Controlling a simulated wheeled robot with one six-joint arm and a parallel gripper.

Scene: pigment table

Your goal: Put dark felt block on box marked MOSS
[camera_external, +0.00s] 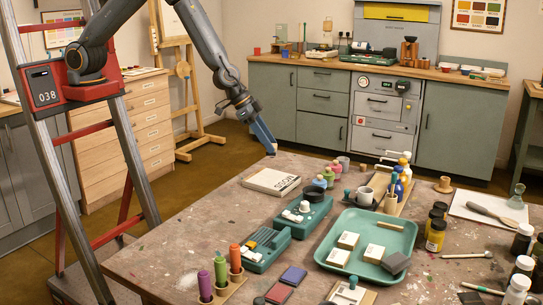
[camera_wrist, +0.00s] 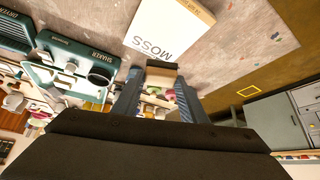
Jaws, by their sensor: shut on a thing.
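The box marked MOSS (camera_external: 266,182) is a flat white box lying near the far left edge of the table, and its top is clear. It also shows at the top of the wrist view (camera_wrist: 168,22). My gripper (camera_external: 271,149) is above the table's far edge, just beyond the box in the picture. In the wrist view my gripper (camera_wrist: 160,78) is shut on a small tan block (camera_wrist: 161,72) with a darker edge. A dark grey block (camera_external: 395,262) lies at the right side of the green tray (camera_external: 345,217), beside several pale blocks (camera_external: 348,240).
Small coloured jars (camera_external: 329,176) and the green shaker unit (camera_external: 303,214) stand right of the box. Another green device (camera_external: 262,248) is nearer. A mug (camera_external: 362,195) and bottles (camera_external: 398,185) stand farther right. Bare table lies left of the box.

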